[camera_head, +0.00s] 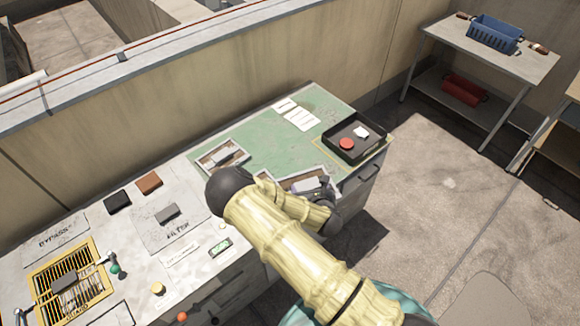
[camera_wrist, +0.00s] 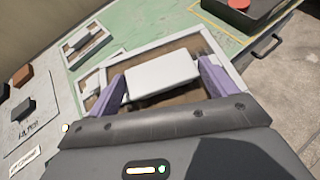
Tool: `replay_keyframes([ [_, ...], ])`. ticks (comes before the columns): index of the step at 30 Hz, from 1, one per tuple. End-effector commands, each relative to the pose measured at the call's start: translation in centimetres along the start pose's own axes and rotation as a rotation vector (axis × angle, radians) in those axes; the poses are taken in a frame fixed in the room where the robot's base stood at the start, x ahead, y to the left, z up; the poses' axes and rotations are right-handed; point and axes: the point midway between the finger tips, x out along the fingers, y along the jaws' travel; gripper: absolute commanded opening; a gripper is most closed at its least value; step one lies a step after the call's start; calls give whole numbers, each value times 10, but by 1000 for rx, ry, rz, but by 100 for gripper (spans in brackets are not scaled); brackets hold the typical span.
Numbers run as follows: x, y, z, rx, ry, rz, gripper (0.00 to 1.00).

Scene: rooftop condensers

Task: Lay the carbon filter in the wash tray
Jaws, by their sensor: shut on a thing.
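My gripper (camera_wrist: 163,84) is shut on a pale grey block (camera_wrist: 160,72), with one purple finger at each end. The block is over a shallow light-rimmed tray (camera_wrist: 207,44) with a brown inside; I cannot tell whether it touches the bottom. In the head view my arm partly hides this tray, and the block (camera_head: 304,185) shows beside my gripper (camera_head: 318,190). Another light-rimmed tray (camera_head: 205,164) holds a grey block (camera_head: 226,156). A dark grey block (camera_head: 167,213) lies on a plate marked FILTER. No label tells me which block is the carbon filter.
A black tray (camera_head: 352,154) with a red disc and a white piece stands at the bench's right end. Black (camera_head: 117,201) and brown (camera_head: 149,182) blocks lie at the back left. A yellow grille (camera_head: 50,266) is at the left.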

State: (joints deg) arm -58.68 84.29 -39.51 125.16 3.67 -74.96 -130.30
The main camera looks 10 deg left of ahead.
Motion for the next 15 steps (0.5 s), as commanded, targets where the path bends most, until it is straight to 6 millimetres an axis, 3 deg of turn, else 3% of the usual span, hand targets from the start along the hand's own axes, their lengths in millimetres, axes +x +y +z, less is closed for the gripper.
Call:
replay_keyframes([
  [8,-20,-81,-73,75,2,-161,56],
  [12,-30,-123,-131,118,-4,-250,56],
  [15,-30,-139,-160,135,-10,-282,56],
])
